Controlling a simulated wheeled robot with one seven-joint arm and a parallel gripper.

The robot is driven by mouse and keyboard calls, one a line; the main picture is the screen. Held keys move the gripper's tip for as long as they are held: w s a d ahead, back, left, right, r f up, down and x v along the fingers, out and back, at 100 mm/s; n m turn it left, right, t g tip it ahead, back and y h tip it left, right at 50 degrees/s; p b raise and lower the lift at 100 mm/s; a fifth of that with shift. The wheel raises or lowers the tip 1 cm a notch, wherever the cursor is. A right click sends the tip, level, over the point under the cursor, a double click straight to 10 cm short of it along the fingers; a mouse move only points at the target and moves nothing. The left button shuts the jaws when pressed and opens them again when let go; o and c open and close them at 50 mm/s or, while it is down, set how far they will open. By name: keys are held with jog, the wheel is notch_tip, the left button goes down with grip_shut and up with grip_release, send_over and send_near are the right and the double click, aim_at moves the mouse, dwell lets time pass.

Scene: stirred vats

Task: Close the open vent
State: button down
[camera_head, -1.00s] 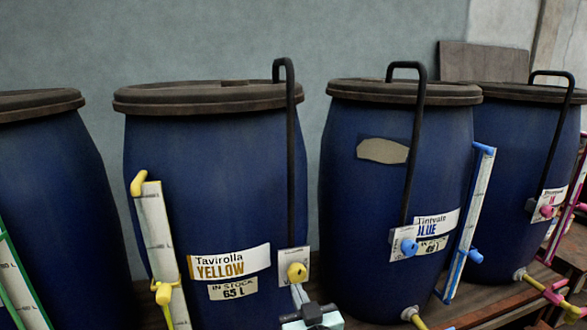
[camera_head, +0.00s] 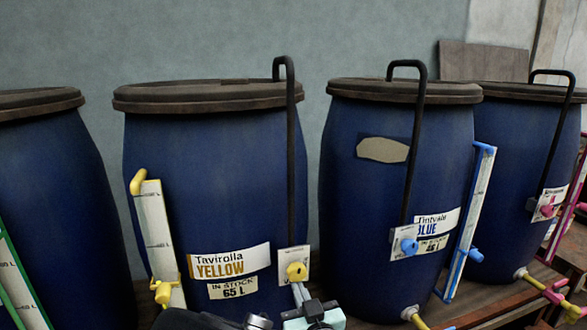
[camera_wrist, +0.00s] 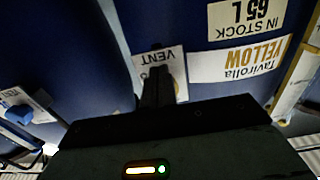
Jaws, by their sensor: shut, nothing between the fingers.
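The yellow vat (camera_head: 210,180) is a blue barrel labelled Tavirolla YELLOW. Its vent knob (camera_head: 296,271) is yellow, on a white plate at the foot of a black pipe. My gripper (camera_head: 301,293) is shut and empty, with its fingertips at or just below this knob; contact is unclear. In the wrist view, upside down, the plate reading VENT (camera_wrist: 172,60) lies right behind the shut fingers (camera_wrist: 157,85), which hide most of the knob. The blue vent knob (camera_head: 409,246) and pink vent knob (camera_head: 547,210) are on other vats. I cannot tell which vent is open.
A yellow level gauge (camera_head: 157,235) stands left of the yellow vat's label. The blue vat (camera_head: 345,170) is close on the right, with a yellow outlet pipe (camera_head: 412,316) low down. Another barrel (camera_head: 60,200) stands at far left.

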jog(key=b+v, duration=0.1)
jog(key=v, duration=0.5)
jog(key=shift+f, duration=0.3)
dwell(0.4)
jog(key=s+d+f+m+g+h+b, duration=0.1)
jog(key=s+f+m+g+h+b, duration=0.15)
jog(key=s+f+g, duration=0.55)
jog(key=s+d+r+n+g+h, duration=0.1)
jog(key=s+d+r+n+g, duration=0.2)
jog(key=r, duration=0.5)
jog(key=s+d+r+n+g+h+b, duration=0.1)
jog(key=s+d+r+n+g, duration=0.3)
jog(key=s, duration=0.6)
jog(key=d+r+g, duration=0.2)
jog(key=d+r, duration=0.1)
jog(key=r, duration=0.1)
